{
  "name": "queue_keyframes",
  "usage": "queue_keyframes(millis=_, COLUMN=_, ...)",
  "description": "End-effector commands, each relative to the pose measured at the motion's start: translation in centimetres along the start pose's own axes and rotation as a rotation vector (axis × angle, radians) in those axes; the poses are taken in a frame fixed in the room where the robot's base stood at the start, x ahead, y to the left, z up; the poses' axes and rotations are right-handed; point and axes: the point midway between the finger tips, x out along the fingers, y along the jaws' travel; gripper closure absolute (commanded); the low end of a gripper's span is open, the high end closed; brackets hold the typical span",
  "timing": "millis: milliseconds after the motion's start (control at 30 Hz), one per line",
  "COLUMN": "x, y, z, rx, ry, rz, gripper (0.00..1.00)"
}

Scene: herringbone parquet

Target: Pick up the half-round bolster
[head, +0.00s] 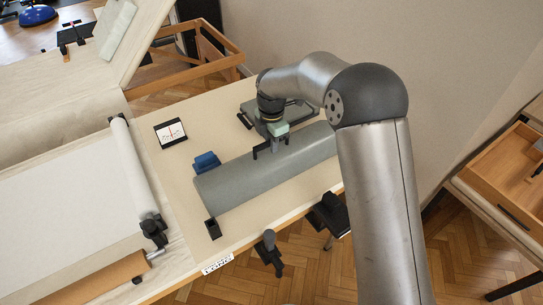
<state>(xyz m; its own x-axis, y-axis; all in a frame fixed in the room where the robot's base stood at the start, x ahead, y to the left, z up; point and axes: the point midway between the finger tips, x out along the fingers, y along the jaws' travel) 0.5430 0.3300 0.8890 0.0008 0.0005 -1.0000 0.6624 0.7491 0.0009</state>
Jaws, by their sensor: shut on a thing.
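The half-round bolster (240,178) is a long grey-green half cylinder. In the head view it lies diagonally on the beige tabletop, its near end at lower left and its far end running behind my arm at right. My gripper (268,150) is over the bolster's upper side, pointing down, with dark fingers at its surface. It is shut on the bolster. The far finger's contact is partly hidden, and I cannot tell whether the bolster is lifted clear of the table.
A blue block (206,162) sits close beside the bolster, and a small black block (213,229) stands by its near end. A framed chart card (171,133) lies behind. A paper roll (133,175) is at left. Black clamps (268,250) line the front edge.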

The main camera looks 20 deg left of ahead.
Motion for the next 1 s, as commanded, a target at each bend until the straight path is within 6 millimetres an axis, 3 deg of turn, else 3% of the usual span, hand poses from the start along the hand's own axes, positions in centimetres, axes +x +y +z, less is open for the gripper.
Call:
queue_keyframes(millis=267, x=-0.8, y=0.1, z=0.0, rx=0.0, ry=-0.001, rz=0.004, gripper=1.0)
queue_keyframes(millis=567, x=-3.5, y=0.1, z=-0.1, rx=0.0, ry=-0.001, rz=0.006, gripper=1.0)
queue_keyframes(millis=767, x=-5.4, y=-0.8, z=-1.6, rx=-0.001, ry=-0.002, rz=0.006, gripper=1.0)
queue_keyframes(millis=1000, x=-9.1, y=-2.3, z=-4.3, rx=-0.002, ry=-0.002, rz=0.007, gripper=1.0)
